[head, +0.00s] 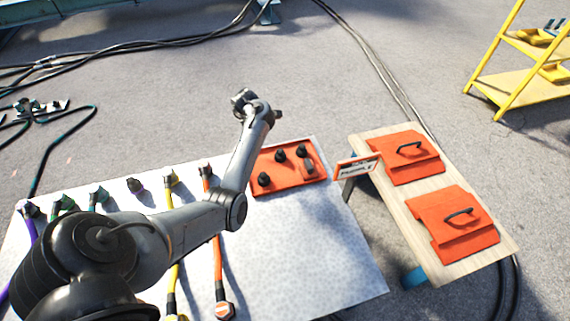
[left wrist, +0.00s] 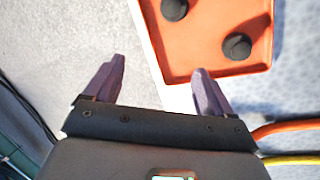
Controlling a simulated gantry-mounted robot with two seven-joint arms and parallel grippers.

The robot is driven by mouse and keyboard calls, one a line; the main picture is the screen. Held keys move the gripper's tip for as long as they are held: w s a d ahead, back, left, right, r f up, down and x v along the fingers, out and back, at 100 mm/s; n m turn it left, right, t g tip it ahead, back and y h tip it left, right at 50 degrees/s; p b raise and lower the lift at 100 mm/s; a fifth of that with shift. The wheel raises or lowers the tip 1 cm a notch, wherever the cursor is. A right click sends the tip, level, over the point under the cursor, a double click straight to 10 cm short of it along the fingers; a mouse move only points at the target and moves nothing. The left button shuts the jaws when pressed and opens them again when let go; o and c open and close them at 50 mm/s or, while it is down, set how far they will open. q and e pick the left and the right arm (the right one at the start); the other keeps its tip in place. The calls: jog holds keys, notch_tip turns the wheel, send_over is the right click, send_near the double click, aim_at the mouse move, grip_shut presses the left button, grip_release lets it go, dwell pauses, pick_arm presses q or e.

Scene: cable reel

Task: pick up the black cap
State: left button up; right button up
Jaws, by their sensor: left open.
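Several black caps stand in an orange tray (head: 291,179) on the table. One black cap (head: 264,179) is at the tray's near left, with others (head: 281,156) farther back. In the left wrist view, one black cap (left wrist: 237,46) is near a corner of the tray (left wrist: 195,48), and another (left wrist: 174,9) is at the top edge. My left gripper (head: 262,102) is beyond the table's far edge, above and behind the tray. My right gripper is not in view.
Cable connectors (head: 170,178) line the white table (head: 310,250) left of the tray, partly behind my arm. A small sign (head: 357,167) stands at the tray's right. A wooden bench (head: 400,212) holds two orange boxes. The table's front right is clear.

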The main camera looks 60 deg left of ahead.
aim_at(280, 150)
pick_arm(q)
jog(key=w+f+n+h+b, duration=0.1)
jog(key=f+n+b, duration=0.1)
jog(key=w+d+f+n+t+h+b, duration=0.1)
jog(key=w+f+n+b, duration=0.1)
jog(key=f, duration=0.1)
jog(key=w+d+f+n+b, duration=0.1)
jog(key=f+b, duration=0.1)
jog(key=f, duration=0.1)
jog(key=shift+w+n+h+b, duration=0.3)
jog(key=shift+n+h+b, duration=0.05)
jog(key=shift+n+h, duration=0.05)
jog(key=shift+w+d+f+b, duration=0.15)
jog(key=shift+w+f+b, duration=0.2)
jog(key=shift+f+b, duration=0.2)
jog(key=b+x, duration=0.5)
jog(key=shift+w, duration=0.15)
jog(key=shift+r, duration=0.1)
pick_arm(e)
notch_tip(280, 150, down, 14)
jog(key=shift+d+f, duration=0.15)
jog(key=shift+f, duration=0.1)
pick_arm(q)
jog(key=c, duration=1.2)
jog(key=shift+r, duration=0.1)
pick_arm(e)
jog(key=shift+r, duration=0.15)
